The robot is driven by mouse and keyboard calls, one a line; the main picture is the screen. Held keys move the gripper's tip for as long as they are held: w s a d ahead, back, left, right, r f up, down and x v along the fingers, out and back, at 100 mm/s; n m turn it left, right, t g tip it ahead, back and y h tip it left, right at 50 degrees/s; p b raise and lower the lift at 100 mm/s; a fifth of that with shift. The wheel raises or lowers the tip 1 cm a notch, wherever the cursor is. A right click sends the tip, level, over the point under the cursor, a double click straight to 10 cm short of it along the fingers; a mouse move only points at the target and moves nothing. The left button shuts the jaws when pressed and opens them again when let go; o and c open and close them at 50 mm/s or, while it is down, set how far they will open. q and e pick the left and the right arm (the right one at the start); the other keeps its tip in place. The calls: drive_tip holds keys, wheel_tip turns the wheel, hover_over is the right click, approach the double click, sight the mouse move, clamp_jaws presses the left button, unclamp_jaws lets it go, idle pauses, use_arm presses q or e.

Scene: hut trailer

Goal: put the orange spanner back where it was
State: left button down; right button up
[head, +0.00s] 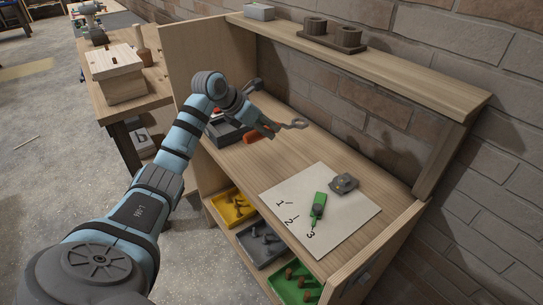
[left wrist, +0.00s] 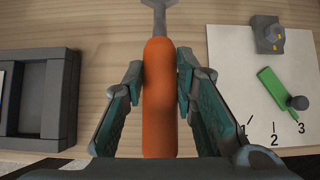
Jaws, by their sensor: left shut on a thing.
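The orange spanner (head: 257,134) is at the wooden workbench, between the dark grey tray and the white sheet in the head view. In the left wrist view its orange handle (left wrist: 160,110) runs upright in the picture, with the grey metal shaft (left wrist: 159,18) leading off the top edge. My left gripper (left wrist: 160,75) is shut on the handle, one finger on each side. In the head view the left gripper (head: 268,122) is low over the bench; whether the spanner touches the top is unclear. My right gripper is not in view.
The dark tray (left wrist: 68,105) stands left of the spanner. A white numbered sheet (head: 285,187) bears a green tool (head: 318,206) and a grey block (head: 343,183). A raised shelf (head: 400,67) overhangs the back. Yellow (head: 232,216), grey (head: 275,258) and green (head: 309,297) trays sit below.

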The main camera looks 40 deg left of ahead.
sight(245, 141)
use_arm(q)
wheel_tip(245, 141, down, 10)
drive_tip(key=shift+r+b, duration=0.15)
drive_tip(key=shift+b, duration=0.2)
drive_tip(key=c, duration=1.3)
unclamp_jaws()
drive_tip(key=shift+s+a+r, duration=0.1)
drive_tip(key=shift+s+r, duration=0.05)
drive_tip(key=shift+r, duration=0.15)
drive_tip(key=v, duration=1.1)
drive_tip(key=shift+s+a+f, duration=0.1)
drive_tip(key=shift+s+f, duration=0.05)
drive_tip(key=shift+s+r, duration=0.15)
drive_tip(key=shift+r, duration=0.05)
